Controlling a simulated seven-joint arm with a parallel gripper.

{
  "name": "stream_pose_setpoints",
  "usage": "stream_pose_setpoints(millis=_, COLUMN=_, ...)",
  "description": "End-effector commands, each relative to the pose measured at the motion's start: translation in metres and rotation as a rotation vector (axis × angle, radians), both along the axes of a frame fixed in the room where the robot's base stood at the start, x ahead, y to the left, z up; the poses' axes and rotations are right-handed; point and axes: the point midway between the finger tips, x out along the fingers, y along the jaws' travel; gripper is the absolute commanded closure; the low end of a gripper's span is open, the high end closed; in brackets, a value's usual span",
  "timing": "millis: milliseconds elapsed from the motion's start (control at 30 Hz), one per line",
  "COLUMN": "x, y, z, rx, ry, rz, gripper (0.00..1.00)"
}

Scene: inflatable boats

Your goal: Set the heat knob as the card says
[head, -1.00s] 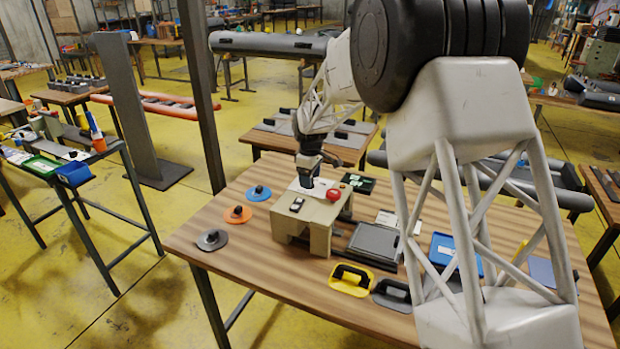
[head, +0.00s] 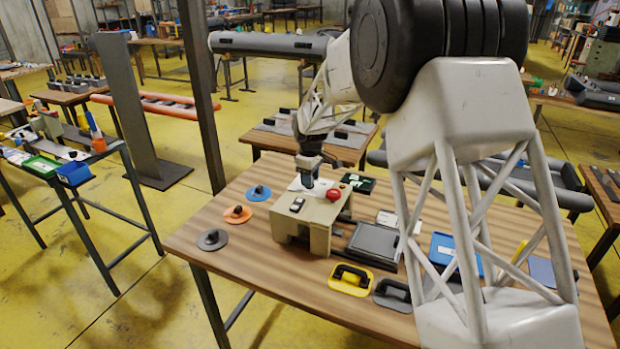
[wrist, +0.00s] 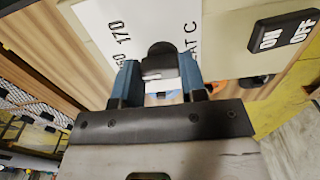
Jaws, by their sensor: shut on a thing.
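The beige control box (head: 318,222) stands on the wooden table with a white dial plate (head: 297,186) on its top. In the wrist view the dial plate (wrist: 100,18) shows "170" and part of a heat label in C; other marks are cut off or covered. My gripper (wrist: 159,78) is shut on the black heat knob (wrist: 160,52), one blue finger on each side. In the head view my gripper (head: 308,183) comes down onto the box and hides the knob.
The box also carries a red button (head: 333,194) and an ON/OFF switch (wrist: 283,32). A dark green-marked panel (head: 358,182) is behind it.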

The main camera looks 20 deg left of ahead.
Motion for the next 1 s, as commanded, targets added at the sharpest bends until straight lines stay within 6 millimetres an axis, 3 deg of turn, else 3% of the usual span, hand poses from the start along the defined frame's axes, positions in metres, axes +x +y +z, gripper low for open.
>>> stream_pose_setpoints(millis=267, x=-0.0002, y=-0.0005, z=0.0000, rx=0.000, ry=0.000, rz=-0.130, gripper=0.85)
stream_pose_setpoints(millis=1000, x=-0.0005, y=-0.0015, z=0.0006, rx=0.001, ry=-0.001, rz=-0.691, gripper=0.85)
